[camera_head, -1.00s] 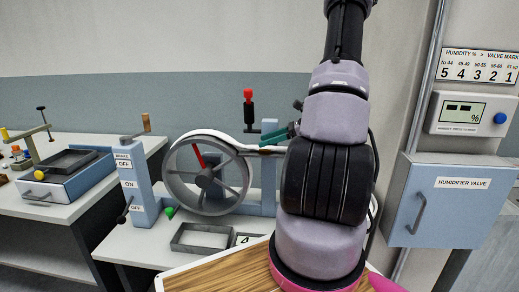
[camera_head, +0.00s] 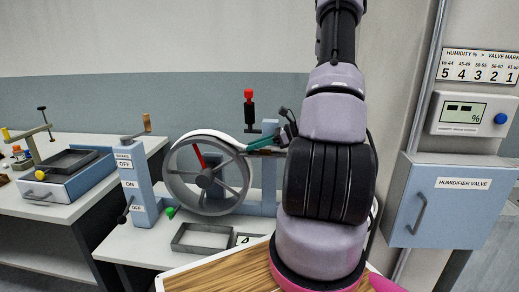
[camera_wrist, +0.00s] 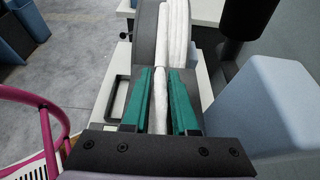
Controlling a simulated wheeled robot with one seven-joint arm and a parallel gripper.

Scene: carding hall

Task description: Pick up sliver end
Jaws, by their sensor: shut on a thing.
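The sliver is a thick white band lying over the top of a grey spoked wheel (camera_head: 207,177) in the head view. In the wrist view the white sliver (camera_wrist: 176,32) runs down from the wheel rim, and its narrower end (camera_wrist: 160,95) lies lengthwise between my green fingers. My gripper (camera_wrist: 161,76) is shut on this sliver end. In the head view my gripper (camera_head: 260,143) is just right of the wheel's top, with the fingers pointing left; the sliver end is hard to make out there.
A blue post with brake and ON/OFF labels (camera_head: 135,185) stands left of the wheel. A black handle with a red top (camera_head: 249,108) rises behind. An empty grey frame (camera_head: 203,237) lies on the bench in front. A humidifier valve box (camera_head: 447,200) is at right.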

